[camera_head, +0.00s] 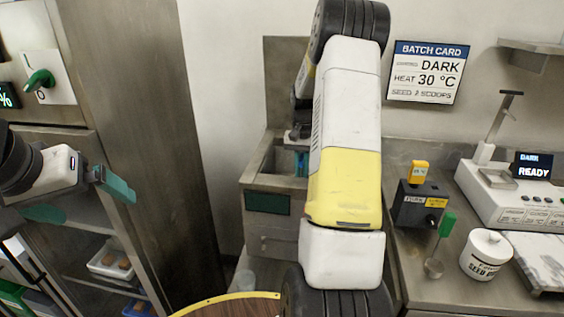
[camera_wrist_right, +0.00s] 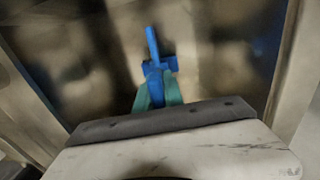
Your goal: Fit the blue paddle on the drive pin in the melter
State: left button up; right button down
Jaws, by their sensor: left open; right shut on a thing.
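The blue paddle (camera_wrist_right: 154,66) shows in the right wrist view, with a thin shaft and a wider block near the fingers. My right gripper (camera_wrist_right: 158,93) is shut on it with green fingers. In the head view, my right arm hides most of this gripper; a teal-blue sliver shows beside the arm inside the melter (camera_head: 257,160), a metal tank. The wrist view shows the paddle over the tank's brownish interior, between metal walls. I cannot make out the drive pin. My left gripper (camera_head: 84,199) is open and empty at the far left, away from the melter.
A steel cabinet (camera_head: 135,120) stands between my left gripper and the melter. On the right counter are a dark box with a yellow piece (camera_head: 420,172), a green-handled scoop (camera_head: 445,225), a white seed tub (camera_head: 486,254) and a white machine with a display (camera_head: 515,190).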

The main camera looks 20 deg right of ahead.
aim_at(302, 157)
jog(key=shift+f, duration=0.45)
jog(key=c, duration=1.4)
grip_release()
jog(key=shift+o, duration=0.2)
jog(key=shift+r, duration=3.95)
